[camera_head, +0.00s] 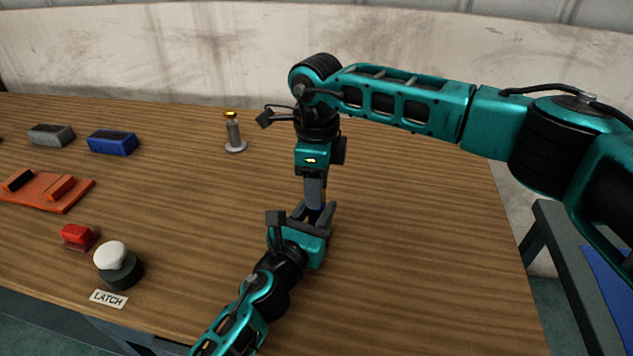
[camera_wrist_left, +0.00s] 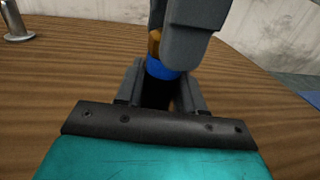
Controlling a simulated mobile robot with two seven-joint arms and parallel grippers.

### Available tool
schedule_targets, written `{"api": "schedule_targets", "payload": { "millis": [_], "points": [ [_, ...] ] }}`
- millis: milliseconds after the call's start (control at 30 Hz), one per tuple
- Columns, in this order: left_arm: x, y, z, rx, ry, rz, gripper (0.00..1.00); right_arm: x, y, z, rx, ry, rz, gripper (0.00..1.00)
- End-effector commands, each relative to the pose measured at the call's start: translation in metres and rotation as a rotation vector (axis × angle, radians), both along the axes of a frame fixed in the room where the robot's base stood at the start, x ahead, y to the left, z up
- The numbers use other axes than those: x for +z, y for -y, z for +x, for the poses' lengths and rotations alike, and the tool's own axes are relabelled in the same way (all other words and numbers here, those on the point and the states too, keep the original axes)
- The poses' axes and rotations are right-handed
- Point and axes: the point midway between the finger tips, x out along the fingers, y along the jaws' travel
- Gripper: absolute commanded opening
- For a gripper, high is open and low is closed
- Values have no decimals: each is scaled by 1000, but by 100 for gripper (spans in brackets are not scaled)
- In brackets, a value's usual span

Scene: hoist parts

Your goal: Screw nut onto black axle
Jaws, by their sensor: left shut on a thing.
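My left gripper (camera_head: 312,216) reaches up from the bottom of the head view. In the left wrist view its fingers (camera_wrist_left: 160,90) are shut on a dark part, seemingly the black axle (camera_wrist_left: 154,97), mostly hidden between them. A blue band (camera_wrist_left: 162,70) shows just above the fingers. A brass-coloured piece (camera_wrist_left: 154,42), perhaps the nut, sits above the band, partly covered by a grey finger of my right gripper. My right gripper (camera_head: 315,200) points straight down over the left one. Its fingertips are at the brass piece; their grip on it is not clear.
A grey post with a brass top (camera_head: 233,135) stands behind. Blue (camera_head: 113,143) and grey (camera_head: 51,135) blocks, an orange tray (camera_head: 45,191), a red part (camera_head: 77,236) and a white-topped latch button (camera_head: 112,258) are at the left. The table's right side is clear.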

Motion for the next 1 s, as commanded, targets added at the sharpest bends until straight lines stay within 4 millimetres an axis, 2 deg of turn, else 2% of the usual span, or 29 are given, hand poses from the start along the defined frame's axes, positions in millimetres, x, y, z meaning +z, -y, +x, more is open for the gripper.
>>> {"api": "schedule_targets", "payload": {
  "millis": [67,400,633,667,933,1000],
  "points": [
    [-1,0,0,-1,-1,0,0,0,0,0,0,0,0,34],
    [-1,0,0,-1,-1,0,0,0,0,0,0,0,0,2],
    [-1,0,0,-1,-1,0,0,0,0,0,-4,0,0,0],
    [-1,0,0,-1,-1,0,0,0,0,0,-4,0,0,35],
    [-1,0,0,-1,-1,0,0,0,0,0,-3,0,0,61],
    [-1,0,0,-1,-1,0,0,0,0,0,-3,0,0,64]
  ]
}}
